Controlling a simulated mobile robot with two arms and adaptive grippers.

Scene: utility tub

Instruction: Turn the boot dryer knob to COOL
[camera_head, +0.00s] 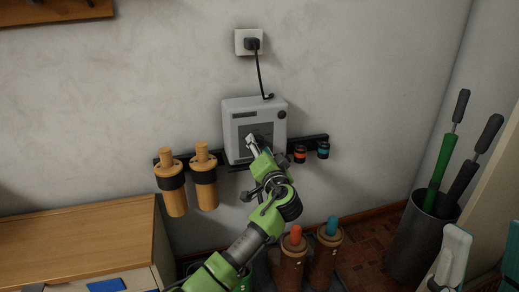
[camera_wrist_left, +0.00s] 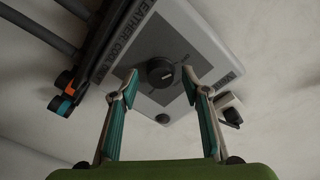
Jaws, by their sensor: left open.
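The boot dryer (camera_head: 238,108) is a pale grey box on the wall, with a darker front panel. Its round black knob (camera_wrist_left: 160,73) has a small pale mark and shows in the left wrist view. My left gripper (camera_head: 255,143) is in front of the dryer and hides the knob in the head view. In the wrist view its two teal-lined fingers (camera_wrist_left: 160,80) are open, one on each side of the knob, with gaps visible. The knob's setting is not readable. A label strip (camera_wrist_left: 128,35) reads partly "LEATHER: COOL".
A black rail carries two orange-brown cylinders (camera_head: 204,178) left and small orange- and blue-ringed parts (camera_head: 323,150) right. A wall socket (camera_head: 248,42) feeds a cable. A wooden cabinet (camera_head: 80,228) is left.

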